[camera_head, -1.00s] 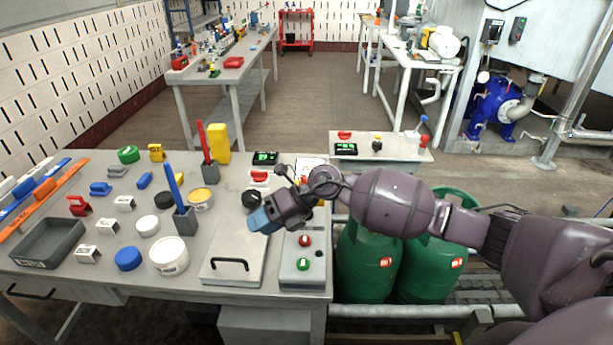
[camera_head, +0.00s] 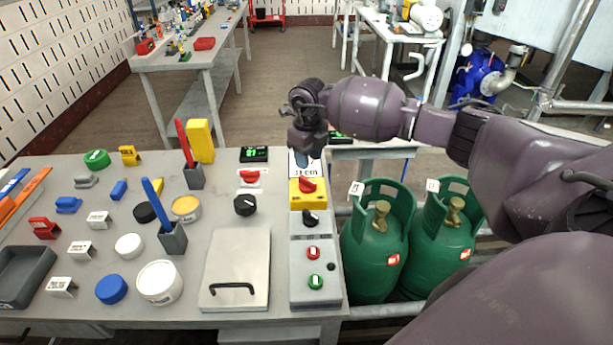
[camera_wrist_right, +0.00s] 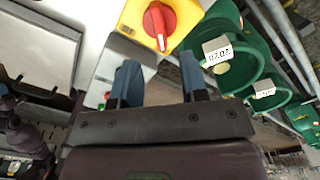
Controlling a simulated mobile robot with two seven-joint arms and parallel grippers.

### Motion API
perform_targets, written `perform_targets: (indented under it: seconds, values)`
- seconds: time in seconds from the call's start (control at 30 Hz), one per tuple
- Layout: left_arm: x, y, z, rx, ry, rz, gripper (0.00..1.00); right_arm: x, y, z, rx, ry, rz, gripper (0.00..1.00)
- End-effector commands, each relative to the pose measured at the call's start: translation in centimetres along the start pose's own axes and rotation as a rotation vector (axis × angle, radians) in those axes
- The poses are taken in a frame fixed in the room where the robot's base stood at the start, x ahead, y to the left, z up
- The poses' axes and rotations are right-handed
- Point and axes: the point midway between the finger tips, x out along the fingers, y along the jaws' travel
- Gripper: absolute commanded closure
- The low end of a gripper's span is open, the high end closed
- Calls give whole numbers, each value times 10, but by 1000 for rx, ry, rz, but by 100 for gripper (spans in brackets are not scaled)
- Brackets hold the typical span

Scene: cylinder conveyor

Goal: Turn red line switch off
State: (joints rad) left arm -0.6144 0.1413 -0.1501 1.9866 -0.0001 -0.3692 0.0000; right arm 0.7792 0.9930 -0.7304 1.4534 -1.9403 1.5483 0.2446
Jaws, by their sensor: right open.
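A red rotary switch (camera_head: 308,185) sits on a yellow box at the back of the grey control panel (camera_head: 315,268). It also shows in the right wrist view (camera_wrist_right: 157,22), at the top, ahead of my fingers. Another red rotary switch (camera_head: 249,176) on a white base is to its left, in front of a small green display. I cannot tell from the frames which one is the red line switch. My right gripper (camera_head: 304,155) hangs near the yellow box, at its far side in the picture. In the right wrist view the gripper (camera_wrist_right: 160,80) has its fingers apart and nothing between them. My left gripper is not in view.
A black knob (camera_head: 245,205) and a metal plate with a black handle (camera_head: 236,272) lie left of the panel. Two green gas cylinders (camera_head: 376,245) stand right of the table. Several cups, lids and holders cover the table's left part.

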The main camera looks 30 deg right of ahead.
Motion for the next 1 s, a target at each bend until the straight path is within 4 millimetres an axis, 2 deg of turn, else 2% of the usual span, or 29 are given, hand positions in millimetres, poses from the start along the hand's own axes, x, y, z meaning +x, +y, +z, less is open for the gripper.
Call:
perform_targets:
  seconds: [0.03, 0.2, 0.4, 0.6, 0.87, 1.0]
  values:
    - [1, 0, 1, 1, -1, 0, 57, 12, 1, -1, 0, 4, 2, 60]
    - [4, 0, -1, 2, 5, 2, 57, 41, 1, 0, 1, 2, 3, 60]
    - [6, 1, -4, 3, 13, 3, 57, 63, 1, 0, -1, 0, 2, 60]
    - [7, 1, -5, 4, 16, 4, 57, 72, 1, 0, 0, 0, 2, 60]
    - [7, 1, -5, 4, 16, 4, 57, 72, 1, 0, 0, -1, 2, 60]
    - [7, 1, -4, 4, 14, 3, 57, 72, 1, 0, 0, -1, 2, 81]
